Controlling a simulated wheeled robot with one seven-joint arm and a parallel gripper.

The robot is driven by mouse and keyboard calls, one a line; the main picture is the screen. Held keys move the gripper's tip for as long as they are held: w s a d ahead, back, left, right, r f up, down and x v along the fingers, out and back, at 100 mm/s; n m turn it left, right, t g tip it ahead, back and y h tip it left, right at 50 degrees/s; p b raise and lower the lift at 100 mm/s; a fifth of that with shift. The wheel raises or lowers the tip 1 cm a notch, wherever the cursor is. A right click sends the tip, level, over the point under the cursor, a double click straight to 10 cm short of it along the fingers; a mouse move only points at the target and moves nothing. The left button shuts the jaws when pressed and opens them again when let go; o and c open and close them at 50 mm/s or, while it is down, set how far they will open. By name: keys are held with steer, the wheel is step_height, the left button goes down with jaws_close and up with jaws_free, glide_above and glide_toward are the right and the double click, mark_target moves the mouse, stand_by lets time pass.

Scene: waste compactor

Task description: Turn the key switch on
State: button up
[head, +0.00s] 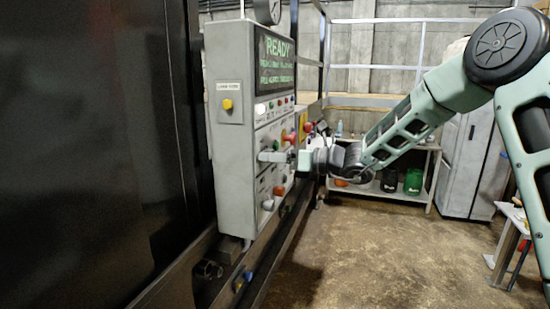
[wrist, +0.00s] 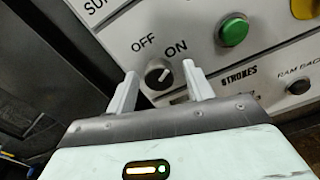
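The key switch (wrist: 158,74) is a dark round knob with a pale pointer line, between the printed words OFF and ON in the wrist view. Its pointer is slanted toward the upper right, on the ON side. My gripper (wrist: 158,84) is open, with one pale finger to the left and one to the right of the knob. I cannot tell whether either finger touches it. In the head view my gripper (head: 285,156) is at the front of the grey control box (head: 229,135), and the switch itself is hidden there.
A green button (wrist: 232,31) and a yellow button (wrist: 305,8) are to the right of the switch. A lit READY screen (head: 275,60) tops the panel.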

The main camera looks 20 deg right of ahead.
steer(key=b+v, duration=0.5)
steer(key=v, duration=1.2)
steer(key=shift+s+d, duration=0.15)
steer(key=shift+d, duration=0.05)
steer(key=shift+f, duration=0.1)
steer(key=s+a+f+n+g+h+b, duration=0.1)
steer(key=s+a+f+n+g+h, duration=0.1)
steer(key=s+a+f+n+g, duration=0.55)
steer(key=s+a+f+n+g+h+b, duration=0.15)
steer(key=s+a+f+n+g, duration=0.3)
steer(key=s+a+n, duration=0.6)
steer(key=s+a+f+n+h, duration=0.1)
steer(key=s+f+n+h, duration=0.3)
steer(key=s+n, duration=0.3)
steer(key=s+a+f+n+t+h, duration=0.1)
steer(key=s+f+n+h, duration=0.3)
steer(key=n, duration=0.7)
steer(key=s+h, duration=0.2)
steer(key=s, duration=0.1)
